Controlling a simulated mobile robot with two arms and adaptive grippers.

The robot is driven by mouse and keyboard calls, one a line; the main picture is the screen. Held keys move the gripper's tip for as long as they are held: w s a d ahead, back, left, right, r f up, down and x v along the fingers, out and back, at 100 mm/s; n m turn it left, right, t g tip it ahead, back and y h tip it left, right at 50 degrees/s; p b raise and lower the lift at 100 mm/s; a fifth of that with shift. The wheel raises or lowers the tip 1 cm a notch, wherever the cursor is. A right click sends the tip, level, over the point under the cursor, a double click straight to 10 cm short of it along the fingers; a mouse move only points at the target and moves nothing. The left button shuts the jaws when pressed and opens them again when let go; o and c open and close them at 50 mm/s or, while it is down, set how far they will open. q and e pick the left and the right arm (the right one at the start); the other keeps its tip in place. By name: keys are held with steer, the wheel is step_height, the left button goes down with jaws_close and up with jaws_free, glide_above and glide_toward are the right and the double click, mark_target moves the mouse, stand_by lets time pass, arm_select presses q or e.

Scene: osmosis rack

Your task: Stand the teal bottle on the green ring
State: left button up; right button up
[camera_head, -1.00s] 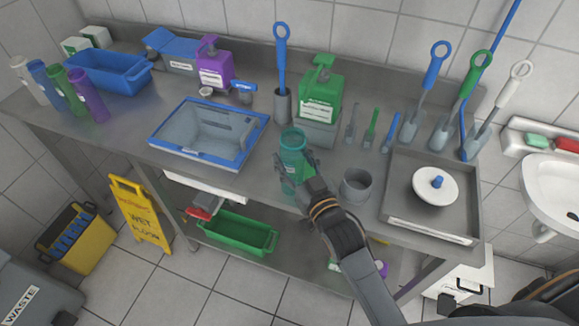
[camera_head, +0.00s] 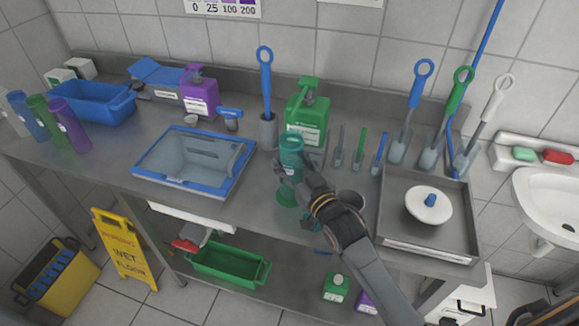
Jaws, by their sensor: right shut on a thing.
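The teal bottle (camera_head: 291,146) is upright near the middle of the counter. My right gripper (camera_head: 289,172) is shut on it from the front right and hides part of its lower body. A green ring (camera_head: 287,196) shows on the counter just below the bottle in the picture, partly hidden by my gripper. The bottle appears raised above the counter, though its base is hidden and the exact gap cannot be told. My left gripper is not in view.
A green pump bottle (camera_head: 305,112) stands behind the teal bottle. A grey cup (camera_head: 350,198) is right of my gripper, partly hidden. A blue-rimmed basin (camera_head: 137,164) lies left; a metal tray (camera_head: 392,235) with a white lid (camera_head: 428,206) lies right.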

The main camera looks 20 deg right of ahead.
steer(key=shift+f, duration=0.55)
stand_by(0.8)
steer(key=o, duration=1.2)
steer(key=o, duration=0.4)
steer(key=shift+s, duration=0.2)
